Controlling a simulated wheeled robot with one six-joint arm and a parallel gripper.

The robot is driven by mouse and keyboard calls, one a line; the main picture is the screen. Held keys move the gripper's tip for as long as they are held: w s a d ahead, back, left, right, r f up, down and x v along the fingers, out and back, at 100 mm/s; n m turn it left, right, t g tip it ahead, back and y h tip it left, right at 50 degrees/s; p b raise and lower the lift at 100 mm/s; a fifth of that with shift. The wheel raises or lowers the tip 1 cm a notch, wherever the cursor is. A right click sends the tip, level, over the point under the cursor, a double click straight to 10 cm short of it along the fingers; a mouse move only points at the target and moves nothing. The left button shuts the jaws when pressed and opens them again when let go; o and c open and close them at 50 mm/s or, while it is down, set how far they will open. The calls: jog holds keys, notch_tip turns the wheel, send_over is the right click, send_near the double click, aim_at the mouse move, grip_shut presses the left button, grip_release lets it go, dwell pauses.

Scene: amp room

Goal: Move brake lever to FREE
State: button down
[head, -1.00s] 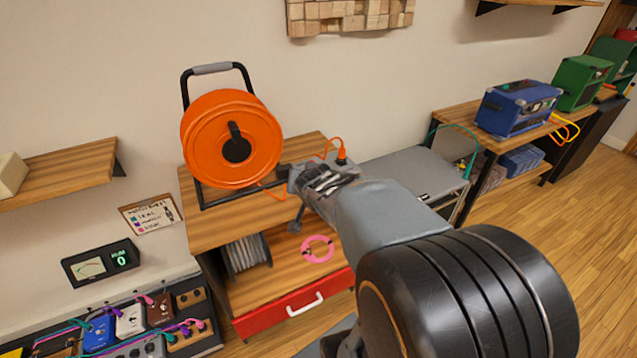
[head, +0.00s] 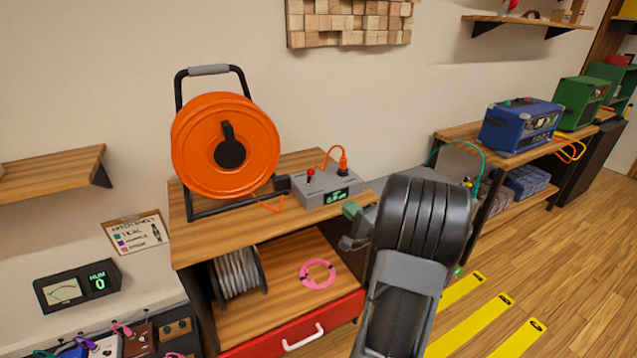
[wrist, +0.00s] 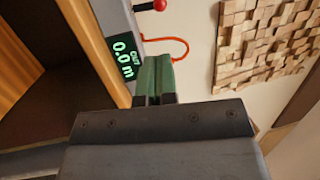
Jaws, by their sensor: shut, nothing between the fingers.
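The orange cable reel (head: 205,150) stands in a black frame on the wooden cabinet top, with a black lever-like piece (head: 228,132) at its hub. Beside it is a grey box (head: 322,188) with a red-knobbed lever (head: 310,174) standing roughly upright and a green display. No FREE marking is readable. My gripper (head: 352,208) is shut and empty, just right of and in front of the box, apart from the red knob. In the wrist view the green fingertips (wrist: 154,75) are together, with the display (wrist: 125,60) to their left and the red knob (wrist: 160,4) at the top edge.
An orange cable (head: 333,152) loops from a plug on the box. A pink ring (head: 318,274) and a grey cable spool (head: 238,272) sit on the shelf below. A blue amp (head: 520,125) stands on the right bench. Yellow floor strips (head: 470,325) lie at lower right.

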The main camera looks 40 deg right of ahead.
aim_at(310, 176)
jog(key=shift+w, duration=0.1)
jog(key=b+x, duration=0.1)
jog(key=x, duration=1.3)
